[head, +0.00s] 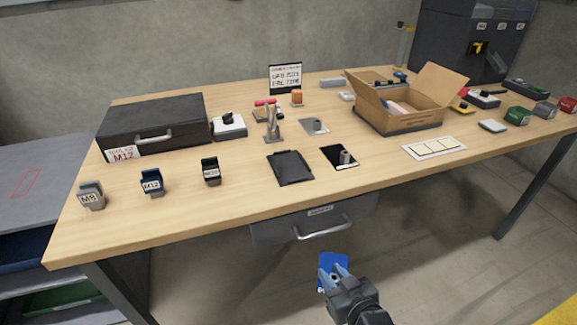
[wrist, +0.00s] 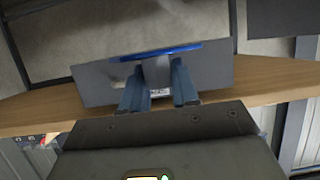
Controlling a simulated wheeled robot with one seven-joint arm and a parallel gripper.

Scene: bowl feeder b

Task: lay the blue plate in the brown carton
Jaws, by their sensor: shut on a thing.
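The blue plate (head: 327,266) is held between the fingers of my gripper (head: 335,275), low in front of the table's front edge. In the wrist view my gripper (wrist: 157,90) is shut on the plate, which shows there as a thin blue edge (wrist: 155,52) just beyond the fingertips. Most of its face is hidden in that view. The brown carton (head: 405,118) stands open on the right half of the table, flaps spread, with several items inside. My gripper is well below and to the left of it in the head view.
The wooden table (head: 230,205) has a grey drawer (head: 315,222) under its front edge, near my gripper. A white panel (head: 434,148) lies in front of the carton. A black tray (head: 290,167) lies mid-table. A dark case (head: 155,120) stands at left.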

